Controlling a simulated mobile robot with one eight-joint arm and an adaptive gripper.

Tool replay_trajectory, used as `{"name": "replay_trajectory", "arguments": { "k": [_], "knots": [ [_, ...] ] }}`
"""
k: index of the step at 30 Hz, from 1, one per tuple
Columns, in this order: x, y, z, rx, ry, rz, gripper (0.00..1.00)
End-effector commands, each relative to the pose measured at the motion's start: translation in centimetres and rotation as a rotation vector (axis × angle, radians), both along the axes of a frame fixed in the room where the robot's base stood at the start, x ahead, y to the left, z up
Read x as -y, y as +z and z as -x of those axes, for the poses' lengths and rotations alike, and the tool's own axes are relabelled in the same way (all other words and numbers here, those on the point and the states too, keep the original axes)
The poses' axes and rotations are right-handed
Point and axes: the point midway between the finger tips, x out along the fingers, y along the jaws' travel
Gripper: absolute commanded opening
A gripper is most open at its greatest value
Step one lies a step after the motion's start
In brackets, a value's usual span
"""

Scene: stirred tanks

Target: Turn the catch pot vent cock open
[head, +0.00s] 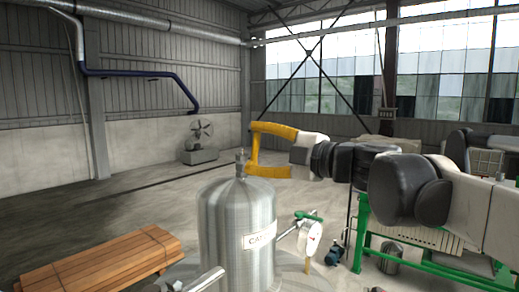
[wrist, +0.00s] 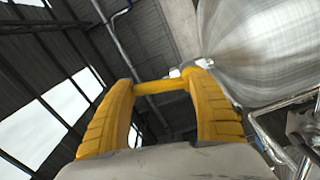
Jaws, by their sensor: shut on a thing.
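The catch pot (head: 237,225) is a domed steel vessel at lower centre in the head view, with a partly visible label. It also shows in the wrist view (wrist: 255,45). The vent cock (head: 240,162) is a small grey fitting on its top. My gripper (head: 256,150) reaches in from the right with its yellow fingers one above the other. In the wrist view, my gripper (wrist: 165,87) has a short yellow bar (wrist: 158,87) spanning between its fingertips, apparently the cock's handle. The gripper is shut on it. A pale metal end (wrist: 203,63) shows beside one fingertip.
A pressure gauge (head: 310,237) and green-handled valve (head: 308,215) stand right of the pot. A stack of planks (head: 100,262) lies at lower left. A green frame (head: 362,225) stands at right. The floor behind the pot is open.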

Motion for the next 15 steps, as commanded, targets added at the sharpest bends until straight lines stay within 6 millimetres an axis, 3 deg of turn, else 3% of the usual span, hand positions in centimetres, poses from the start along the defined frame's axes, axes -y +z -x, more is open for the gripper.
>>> {"name": "replay_trajectory", "arguments": {
  "k": [8,9,12,15],
  "knots": [
    [-0.02,0.15,-0.01,0.000,0.001,-0.003,0.24],
    [-0.02,0.15,-0.01,0.000,0.001,-0.003,0.68],
    [-0.02,0.12,-0.01,0.000,0.001,-0.003,0.92],
    [-0.02,0.08,0.00,-0.001,0.001,-0.002,0.92]
  ]
}}
